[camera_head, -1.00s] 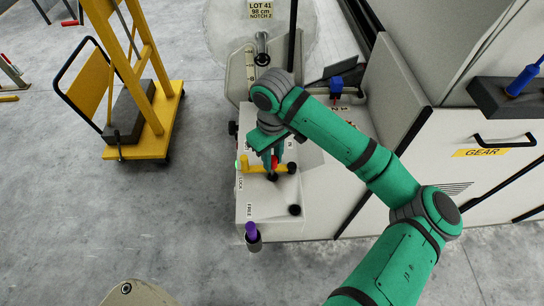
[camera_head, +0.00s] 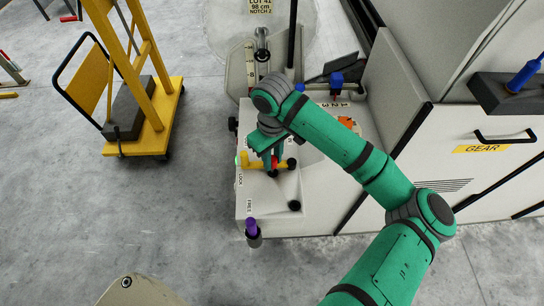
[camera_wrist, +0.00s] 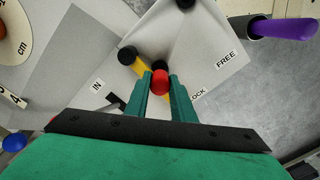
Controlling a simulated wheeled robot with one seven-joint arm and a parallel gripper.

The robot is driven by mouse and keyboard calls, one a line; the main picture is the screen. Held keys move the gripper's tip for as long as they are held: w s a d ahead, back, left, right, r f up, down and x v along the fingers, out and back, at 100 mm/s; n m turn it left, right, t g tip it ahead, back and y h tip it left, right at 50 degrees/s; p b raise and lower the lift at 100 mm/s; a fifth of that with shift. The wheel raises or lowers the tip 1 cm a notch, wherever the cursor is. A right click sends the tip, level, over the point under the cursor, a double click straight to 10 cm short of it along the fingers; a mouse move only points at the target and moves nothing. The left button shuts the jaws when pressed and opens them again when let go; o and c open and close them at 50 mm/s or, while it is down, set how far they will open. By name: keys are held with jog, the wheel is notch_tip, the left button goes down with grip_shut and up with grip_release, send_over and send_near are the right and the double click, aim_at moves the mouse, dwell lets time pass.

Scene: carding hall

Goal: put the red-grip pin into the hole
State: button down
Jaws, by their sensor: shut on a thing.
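The red-grip pin (camera_wrist: 160,82) shows as a round red grip between my fingertips in the wrist view. In the head view its red grip (camera_head: 275,162) is partly covered by my gripper (camera_head: 272,156). My gripper, also seen in the wrist view (camera_wrist: 160,88), is shut on the red grip and points down over the pale machine top. The pin's shank and the hole are hidden, so I cannot tell whether the pin is in it. A yellow lever (camera_head: 254,164) with a black knob (camera_head: 292,163) lies right beside the pin. LOCK and FREE labels are near.
A purple-handled tool (camera_head: 252,228) stands at the machine's front corner. A black knob (camera_head: 294,205) sits near the FREE label. A blue knob (camera_head: 336,78) and an orange part (camera_head: 346,122) lie behind my arm. A yellow trolley (camera_head: 140,148) stands left; floor between is clear.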

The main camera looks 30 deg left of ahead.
jog(key=shift+f, duration=0.2)
jog(key=c, duration=1.4)
grip_release()
jog(key=shift+w, duration=0.1)
jog(key=shift+c, duration=0.2)
notch_tip(320, 180, up, 10)
jog(key=shift+f, duration=0.15)
jog(key=shift+r, duration=0.55)
